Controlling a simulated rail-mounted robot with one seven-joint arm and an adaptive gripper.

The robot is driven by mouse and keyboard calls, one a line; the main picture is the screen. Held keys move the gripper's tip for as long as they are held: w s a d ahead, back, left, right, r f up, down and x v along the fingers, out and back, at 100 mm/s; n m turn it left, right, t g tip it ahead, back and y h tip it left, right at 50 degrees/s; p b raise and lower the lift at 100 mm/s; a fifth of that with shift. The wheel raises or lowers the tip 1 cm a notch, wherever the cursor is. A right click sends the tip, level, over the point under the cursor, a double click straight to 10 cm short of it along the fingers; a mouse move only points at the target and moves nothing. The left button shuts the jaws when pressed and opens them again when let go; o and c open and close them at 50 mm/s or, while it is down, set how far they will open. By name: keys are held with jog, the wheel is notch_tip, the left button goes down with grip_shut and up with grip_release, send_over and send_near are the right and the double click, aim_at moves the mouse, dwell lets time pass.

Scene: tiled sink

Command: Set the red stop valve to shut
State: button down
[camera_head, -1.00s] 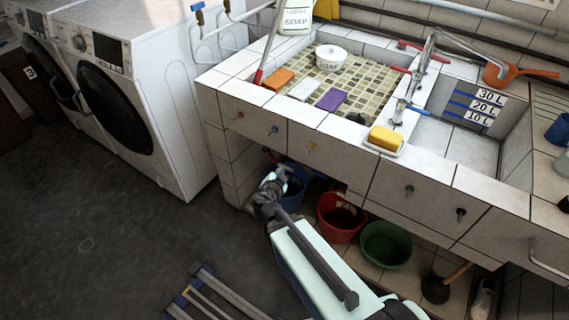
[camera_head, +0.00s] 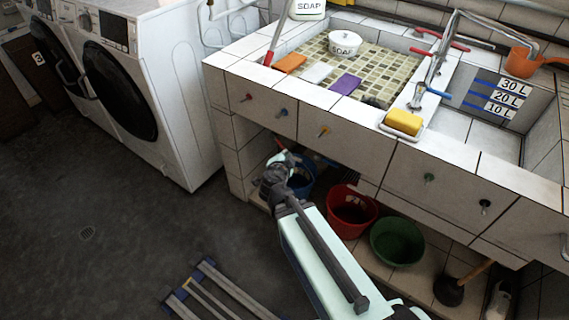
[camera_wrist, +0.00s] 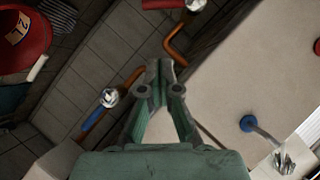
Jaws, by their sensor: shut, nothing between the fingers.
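A red lever handle (camera_wrist: 163,4) is at the top edge of the wrist view. It joins a shiny valve body (camera_wrist: 196,5) on a copper pipe (camera_wrist: 178,43), and part of it is cut off by the frame. The handle points left, at an angle to the pipe. My gripper (camera_wrist: 160,66) is shut and empty, with its fingertips below the red lever in the picture and apart from it. In the head view, my gripper (camera_head: 281,159) is at the opening under the sink counter.
A second valve with a blue lever (camera_wrist: 95,119) is left of my gripper. A blue bucket (camera_head: 302,184), a red bucket (camera_head: 350,212) and a green basin (camera_head: 398,242) stand under the counter. The tiled counter front (camera_head: 350,150) overhangs the opening. Grey floor is open at left.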

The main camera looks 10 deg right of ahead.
aim_at(283, 149)
jog(key=x, duration=0.3)
jog(key=a+x, duration=0.1)
jog(key=x, duration=0.2)
jog(key=f+b+x, duration=0.1)
jog(key=x, duration=0.3)
jog(key=shift+a+f, duration=0.1)
jog(key=shift+a, duration=0.25)
jog(key=shift+w+a+f, duration=0.15)
jog(key=shift+w+f, duration=0.1)
jog(key=shift+f, duration=0.1)
jog(key=shift+f+b, duration=0.35)
jog(key=shift+b, duration=0.9)
jog(key=shift+r+b, duration=0.1)
jog(key=shift+b, duration=0.2)
